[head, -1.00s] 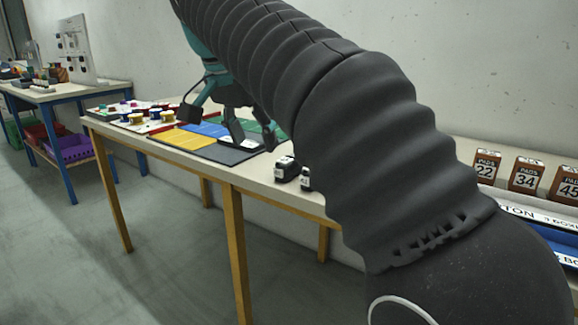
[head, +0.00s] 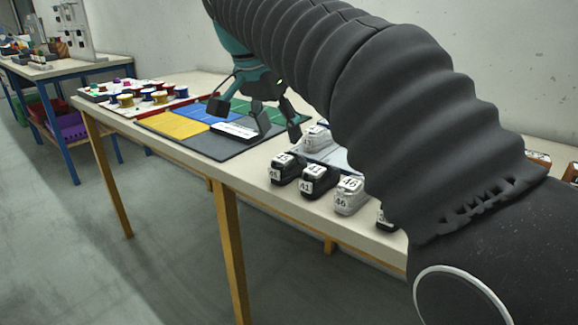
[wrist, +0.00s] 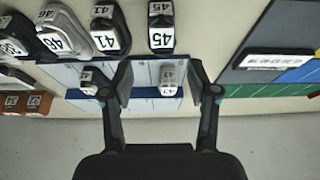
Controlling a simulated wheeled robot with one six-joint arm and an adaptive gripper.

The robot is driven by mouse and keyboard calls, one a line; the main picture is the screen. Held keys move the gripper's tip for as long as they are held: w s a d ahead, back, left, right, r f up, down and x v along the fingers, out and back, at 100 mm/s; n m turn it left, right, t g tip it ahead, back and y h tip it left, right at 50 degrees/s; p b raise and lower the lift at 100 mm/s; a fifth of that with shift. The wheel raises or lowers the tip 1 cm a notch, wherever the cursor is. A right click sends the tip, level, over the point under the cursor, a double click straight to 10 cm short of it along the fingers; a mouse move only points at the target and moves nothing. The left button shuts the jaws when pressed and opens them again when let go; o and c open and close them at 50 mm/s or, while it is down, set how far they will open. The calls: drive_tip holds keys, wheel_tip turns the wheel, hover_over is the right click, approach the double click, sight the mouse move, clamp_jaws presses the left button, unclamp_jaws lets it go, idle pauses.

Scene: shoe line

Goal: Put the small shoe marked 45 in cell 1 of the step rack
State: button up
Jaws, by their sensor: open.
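My gripper (head: 253,120) is open and empty above the table; its spread fingers also show in the wrist view (wrist: 160,82). The step rack (wrist: 62,75) is pale with dark blue edges. A light shoe (wrist: 168,80) stands on it, seen between my fingertips; its labels look like 45 and 42 or 47, too small to be sure. It also shows in the head view (head: 317,138). A second small shoe (wrist: 88,80) stands on the rack left of my fingers, number unclear. Which shoe is the small 45 is uncertain.
A row of labelled shoes stands along the table edge: a black one (head: 282,168), one marked 41 (head: 314,180), and a white one (head: 349,194) that reads 46 or 45. A mat with coloured panels (head: 173,127) and a tray of spools (head: 108,98) lie left.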

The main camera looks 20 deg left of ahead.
sight(286, 155)
drive_tip(key=b+x, duration=0.1)
drive_tip(key=x, duration=0.8)
drive_tip(key=shift+a, duration=0.15)
drive_tip(key=shift+c, duration=0.2)
drive_tip(key=c, duration=1)
